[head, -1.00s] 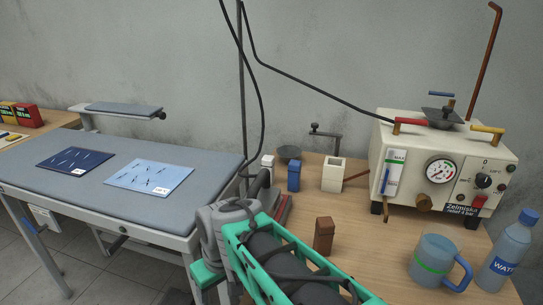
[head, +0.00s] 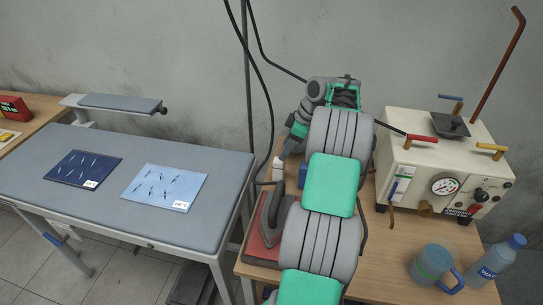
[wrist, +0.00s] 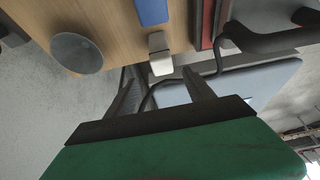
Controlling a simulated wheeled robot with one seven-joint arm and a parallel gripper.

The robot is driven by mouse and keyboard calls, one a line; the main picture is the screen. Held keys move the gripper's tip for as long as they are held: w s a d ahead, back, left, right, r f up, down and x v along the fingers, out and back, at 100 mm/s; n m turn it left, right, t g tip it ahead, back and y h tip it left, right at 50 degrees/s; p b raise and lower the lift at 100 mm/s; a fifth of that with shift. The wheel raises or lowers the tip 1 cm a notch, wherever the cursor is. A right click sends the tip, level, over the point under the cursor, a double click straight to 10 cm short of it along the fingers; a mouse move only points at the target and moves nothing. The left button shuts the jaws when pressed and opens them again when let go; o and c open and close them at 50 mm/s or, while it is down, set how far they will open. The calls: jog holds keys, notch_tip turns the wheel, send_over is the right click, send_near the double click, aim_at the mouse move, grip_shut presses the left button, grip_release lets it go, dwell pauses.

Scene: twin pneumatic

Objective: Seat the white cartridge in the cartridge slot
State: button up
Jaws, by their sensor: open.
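The white cartridge (head: 278,169) stands at the table's back left edge, beside the iron. In the wrist view the white cartridge (wrist: 161,60) lies just ahead of my fingers, roughly centred between them, and nothing grips it. My gripper (head: 287,153) is at the white cartridge, tilted down toward it; the wrist view shows my gripper (wrist: 162,80) with its fingers apart and empty. I cannot tell whether a finger touches the cartridge. The white open-topped box that may be the slot is hidden behind my arm in the head view.
A blue block (wrist: 152,12) stands near the white cartridge, with a grey dish (wrist: 77,53) on the other side. The iron (head: 272,218) rests on a red base close by. The steam unit (head: 440,170), mug (head: 433,265) and bottle (head: 498,257) are at right.

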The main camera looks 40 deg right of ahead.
aim_at(279, 162)
jog(key=x, duration=0.7)
jog(key=shift+s+a+f+p, duration=0.1)
jog(key=shift+s+f+p, duration=0.1)
jog(key=shift+f+p, duration=0.15)
jog(key=shift+c, duration=0.4)
grip_shut()
jog(key=shift+r, duration=0.1)
